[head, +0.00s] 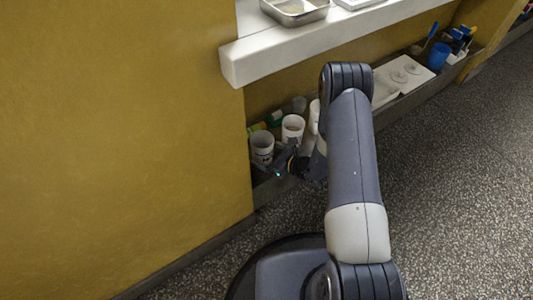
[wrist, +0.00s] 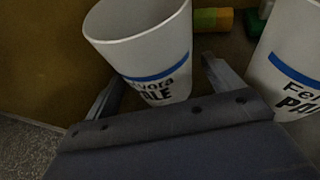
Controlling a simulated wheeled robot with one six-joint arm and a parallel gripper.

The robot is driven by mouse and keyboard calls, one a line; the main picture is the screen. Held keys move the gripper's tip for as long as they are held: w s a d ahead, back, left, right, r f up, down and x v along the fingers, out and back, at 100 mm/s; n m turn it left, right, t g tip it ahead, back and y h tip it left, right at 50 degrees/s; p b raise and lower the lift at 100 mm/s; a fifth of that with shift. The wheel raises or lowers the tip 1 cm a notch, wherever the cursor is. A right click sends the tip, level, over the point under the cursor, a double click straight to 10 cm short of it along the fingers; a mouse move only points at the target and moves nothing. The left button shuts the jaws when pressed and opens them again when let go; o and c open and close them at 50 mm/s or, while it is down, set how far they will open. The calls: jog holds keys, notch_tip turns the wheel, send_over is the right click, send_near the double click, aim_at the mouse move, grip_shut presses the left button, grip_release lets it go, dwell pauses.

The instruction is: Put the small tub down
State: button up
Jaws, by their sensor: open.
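A small white tub (wrist: 150,50) with a blue band and dark lettering is between the fingers of my gripper (wrist: 165,88) in the wrist view. The fingers are spread, one on each side of its lower part. In the head view this tub (head: 262,146) appears to stand upright at the left end of the low ledge, with my gripper (head: 281,166) low in front of it. My gripper is open. The tub's base is hidden behind the gripper, and I cannot tell whether a finger touches it.
A similar white tub (wrist: 292,75) stands close on the right, also seen in the head view (head: 292,127). Small green and yellow-orange items (wrist: 212,19) lie behind. A white counter (head: 290,55) overhangs the ledge. A blue cup (head: 438,55) stands far right.

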jog(key=p+v, duration=0.2)
jog(key=v, duration=0.9)
jog(key=shift+s, duration=0.1)
